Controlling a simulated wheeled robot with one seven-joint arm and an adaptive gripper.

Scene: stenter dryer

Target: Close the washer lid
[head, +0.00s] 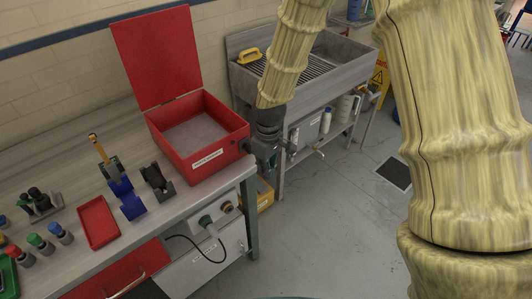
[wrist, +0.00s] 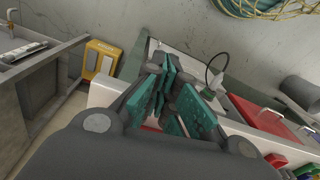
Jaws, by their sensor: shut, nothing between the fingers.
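The washer is a red open-topped box (head: 205,160) with a white label on its front, standing at the right end of the workbench in the head view. Its red lid (head: 157,55) is open and stands upright at the back edge, against the wall side. The inside of the box is grey and looks empty. My gripper (head: 264,152) is beside the right front corner of the box, low near its rim; I cannot tell whether it touches. In the wrist view my gripper (wrist: 172,100) is shut and empty, its teal pads close together. The lid is not recognisable there.
A red tray (head: 99,222), blue holder (head: 127,199) and black holder (head: 157,181) sit left of the washer. A metal sink (head: 330,62) with a yellow-handled brush (head: 249,56) stands behind my arm. A cabinet with a cable (head: 215,250) is under the bench.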

